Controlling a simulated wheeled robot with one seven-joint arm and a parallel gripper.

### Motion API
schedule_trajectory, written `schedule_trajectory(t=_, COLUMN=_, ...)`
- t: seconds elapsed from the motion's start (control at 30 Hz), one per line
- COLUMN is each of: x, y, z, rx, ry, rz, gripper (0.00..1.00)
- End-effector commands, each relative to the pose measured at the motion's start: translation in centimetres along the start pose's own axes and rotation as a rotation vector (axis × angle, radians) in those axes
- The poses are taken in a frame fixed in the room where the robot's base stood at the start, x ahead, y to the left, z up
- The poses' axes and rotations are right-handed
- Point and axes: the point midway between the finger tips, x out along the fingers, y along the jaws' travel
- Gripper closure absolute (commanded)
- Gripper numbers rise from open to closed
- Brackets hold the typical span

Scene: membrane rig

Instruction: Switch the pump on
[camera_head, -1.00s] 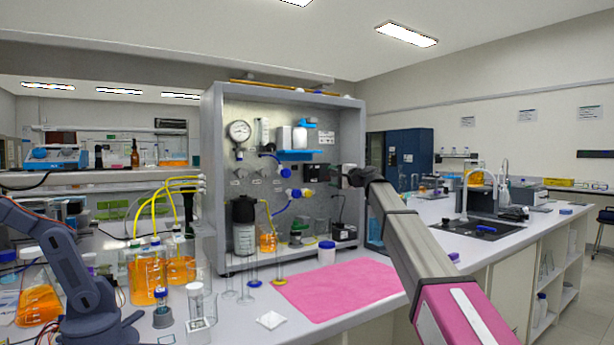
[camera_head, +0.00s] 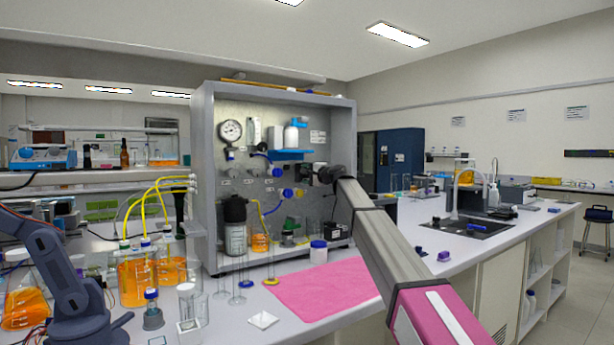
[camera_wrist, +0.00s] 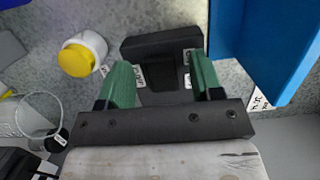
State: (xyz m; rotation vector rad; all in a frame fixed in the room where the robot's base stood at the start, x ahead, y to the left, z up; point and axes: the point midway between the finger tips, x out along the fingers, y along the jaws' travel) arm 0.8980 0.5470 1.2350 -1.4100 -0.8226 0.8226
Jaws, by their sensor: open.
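My gripper (camera_head: 318,176) is at the right part of the rig's back panel, below and right of the blue shelf. In the wrist view its two green fingers (camera_wrist: 160,70) stand apart with nothing held between them. A black box (camera_wrist: 162,44) with a dark raised middle part and small pale labels lies just beyond and between the fingertips; it looks like a switch box, but I cannot read its labels. Whether the fingers touch it is unclear. In the head view a black unit (camera_head: 336,232) with a cable, possibly the pump, stands at the rig's lower right.
The blue shelf (camera_head: 288,155) shows close beside the right finger in the wrist view (camera_wrist: 262,45). A white part with a yellow face (camera_wrist: 82,54) is to the left. Bottles, tubing and glassware crowd the rig's floor. A pink mat (camera_head: 322,288) lies clear in front.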

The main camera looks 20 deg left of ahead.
Motion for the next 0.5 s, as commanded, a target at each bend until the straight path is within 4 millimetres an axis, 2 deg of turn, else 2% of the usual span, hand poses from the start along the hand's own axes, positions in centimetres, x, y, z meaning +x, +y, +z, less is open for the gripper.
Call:
schedule_trajectory(t=0.17, x=-0.03, y=0.02, z=0.01, rx=0.0, ry=0.0, rz=0.0, gripper=0.4)
schedule_trajectory(t=0.3, x=-0.04, y=0.02, z=0.01, rx=0.0, ry=0.0, rz=0.0, gripper=0.86)
schedule_trajectory(t=0.33, x=-0.05, y=0.02, z=0.01, rx=0.0, ry=0.0, rz=0.0, gripper=0.9)
schedule_trajectory(t=0.5, x=-0.03, y=0.06, z=0.1, rx=0.0, ry=0.013, rz=0.001, gripper=0.9)
